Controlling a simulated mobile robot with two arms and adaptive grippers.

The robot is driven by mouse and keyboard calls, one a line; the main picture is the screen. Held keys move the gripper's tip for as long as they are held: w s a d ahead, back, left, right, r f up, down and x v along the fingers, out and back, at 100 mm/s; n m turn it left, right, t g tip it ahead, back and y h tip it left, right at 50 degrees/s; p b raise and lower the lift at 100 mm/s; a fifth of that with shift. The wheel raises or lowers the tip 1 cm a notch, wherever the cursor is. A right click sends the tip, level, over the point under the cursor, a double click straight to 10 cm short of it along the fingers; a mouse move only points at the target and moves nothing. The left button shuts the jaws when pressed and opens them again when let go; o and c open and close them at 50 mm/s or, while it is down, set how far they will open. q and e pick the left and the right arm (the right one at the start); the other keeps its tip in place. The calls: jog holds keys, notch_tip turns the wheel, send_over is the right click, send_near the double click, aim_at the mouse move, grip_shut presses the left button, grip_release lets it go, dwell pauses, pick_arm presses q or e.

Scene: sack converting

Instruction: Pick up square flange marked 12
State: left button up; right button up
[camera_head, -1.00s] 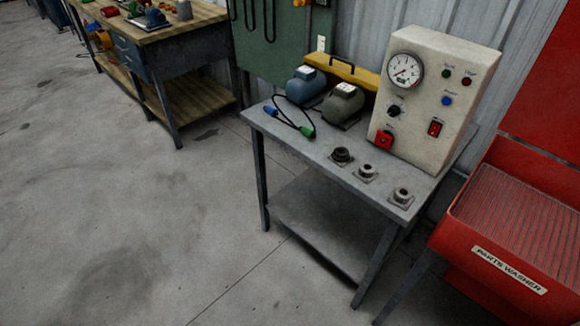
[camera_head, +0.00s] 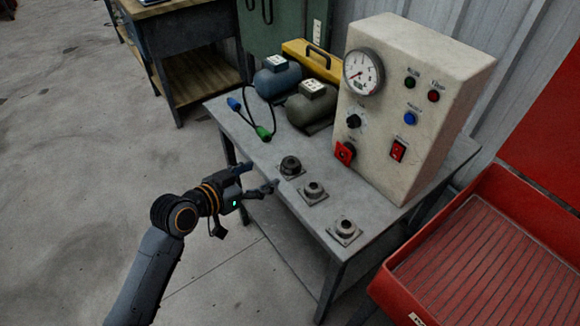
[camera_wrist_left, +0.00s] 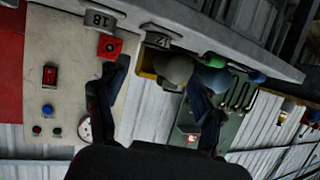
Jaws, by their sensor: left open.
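Three square flanges lie in a row on the grey table. The dark one (camera_head: 290,167) is nearest the compressors, the middle one (camera_head: 314,190) is lighter, and another light one (camera_head: 345,230) is nearest the red washer. In the left wrist view, where the scene appears upside down, a dark flange marked 12 (camera_wrist_left: 158,40) shows beside one marked 18 (camera_wrist_left: 100,20). By the order, the 12 appears to be the dark flange. My left gripper (camera_head: 262,178) is open and empty, just off the table's front edge beside the dark flange. Its fingers also show in the wrist view (camera_wrist_left: 157,64).
The grey table (camera_head: 272,207) also carries a cream gauge panel (camera_head: 430,110), a blue compressor (camera_head: 277,78), an olive compressor (camera_head: 312,105) and a cable with a green plug (camera_head: 263,133). A red parts washer (camera_head: 480,260) stands at the right. Open floor lies left.

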aim_at(290, 163)
pick_arm(q)
jog(key=x, duration=0.6)
jog(key=shift+w+d+f, duration=0.15)
jog(key=shift+w+d, duration=0.05)
jog(key=shift+d, duration=0.05)
jog(key=shift+x, duration=2.7)
jog(key=shift+s+d, duration=0.15)
jog(key=shift+d, duration=0.05)
grip_shut()
